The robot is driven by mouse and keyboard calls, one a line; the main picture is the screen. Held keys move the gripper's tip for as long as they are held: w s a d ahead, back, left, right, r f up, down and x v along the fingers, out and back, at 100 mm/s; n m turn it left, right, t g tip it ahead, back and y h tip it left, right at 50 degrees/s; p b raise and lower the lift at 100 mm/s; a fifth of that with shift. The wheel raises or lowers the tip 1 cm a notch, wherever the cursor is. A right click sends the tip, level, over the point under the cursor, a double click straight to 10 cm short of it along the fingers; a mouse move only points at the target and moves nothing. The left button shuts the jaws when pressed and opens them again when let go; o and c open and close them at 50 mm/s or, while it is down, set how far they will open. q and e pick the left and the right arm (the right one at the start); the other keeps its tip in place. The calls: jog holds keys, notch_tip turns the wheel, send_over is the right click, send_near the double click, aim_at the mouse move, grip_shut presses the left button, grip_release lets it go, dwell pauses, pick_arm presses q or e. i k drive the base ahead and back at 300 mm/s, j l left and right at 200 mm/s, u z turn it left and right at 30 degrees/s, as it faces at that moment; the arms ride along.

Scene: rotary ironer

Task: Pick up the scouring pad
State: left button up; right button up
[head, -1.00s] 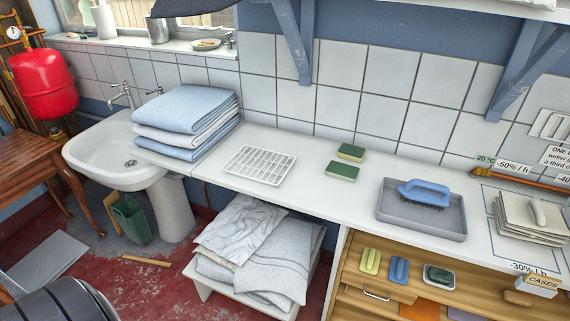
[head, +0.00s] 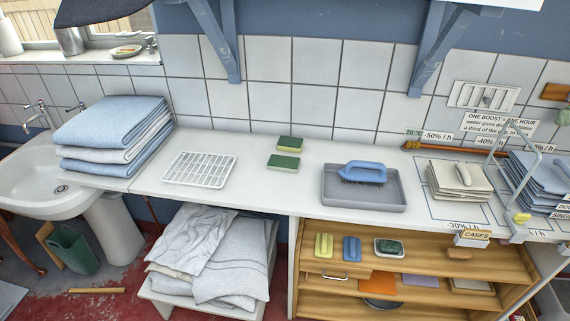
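Two green-and-yellow pads lie on the white counter (head: 240,205): one at the back (head: 290,144) and one just in front of it (head: 283,162), with a small gap between them. A dark green pad (head: 389,246) sits in a small white dish on the wooden shelf below the counter. I cannot tell for sure which of these is the scouring pad. Neither of my grippers is in view.
A white rack (head: 200,169) lies left of the pads, and a grey tray (head: 364,197) with a blue brush (head: 363,172) stands right. Folded towels (head: 112,135) are stacked near the sink. Blue brackets (head: 226,45) hang above. Counter in front of the pads is clear.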

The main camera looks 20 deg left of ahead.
aim_at(279, 163)
jog(key=i+j+z, duration=0.3)
jog(key=i+j, duration=0.35)
jog(key=i, duration=0.1)
